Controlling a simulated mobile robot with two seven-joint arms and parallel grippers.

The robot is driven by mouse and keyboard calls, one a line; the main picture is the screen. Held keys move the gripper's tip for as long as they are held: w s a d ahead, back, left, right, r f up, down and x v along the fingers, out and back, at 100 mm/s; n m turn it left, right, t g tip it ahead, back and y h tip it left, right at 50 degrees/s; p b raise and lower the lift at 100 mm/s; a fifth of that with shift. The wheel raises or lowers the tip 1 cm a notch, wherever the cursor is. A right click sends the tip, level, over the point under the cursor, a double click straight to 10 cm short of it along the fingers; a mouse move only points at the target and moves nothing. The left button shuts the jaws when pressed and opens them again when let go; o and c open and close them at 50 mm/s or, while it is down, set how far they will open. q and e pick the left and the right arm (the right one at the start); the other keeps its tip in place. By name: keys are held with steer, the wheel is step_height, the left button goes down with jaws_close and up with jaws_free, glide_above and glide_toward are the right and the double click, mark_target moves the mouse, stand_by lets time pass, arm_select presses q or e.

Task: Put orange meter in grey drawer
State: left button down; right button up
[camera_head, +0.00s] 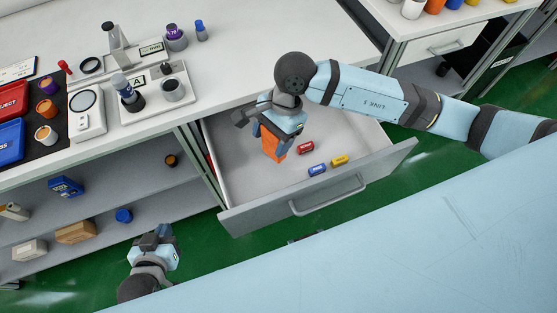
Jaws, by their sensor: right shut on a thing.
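The orange meter (270,146) is held in my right gripper (271,136), which is shut on it and covers its upper part. The meter hangs over the inside of the open grey drawer (375,152); I cannot tell whether it touches the drawer floor. The drawer is pulled out from under the white counter, with its handle (328,196) facing the front. My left gripper (156,236) is low in front of the shelves, left of the drawer, apart from the meter. Its fingers are too small and dark to tell if it is open.
Inside the drawer lie a red item (305,147), a blue item (317,169) and a yellow item (340,160), right of the meter. The white counter (262,62) stands behind. Shelves (110,180) with boxes are at left. The drawer's right side is clear.

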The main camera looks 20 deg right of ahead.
steer(key=shift+f+b, duration=0.4)
steer(key=shift+f, duration=7.15)
arm_select(q)
steer(key=shift+w+d+f, duration=0.1)
steer(key=shift+d, duration=0.1)
steer(key=shift+f, duration=0.1)
arm_select(e)
steer(key=shift+f, duration=0.2)
steer(key=o, duration=1.1)
steer(key=shift+r, duration=0.1)
arm_select(q)
steer(key=shift+a, duration=0.1)
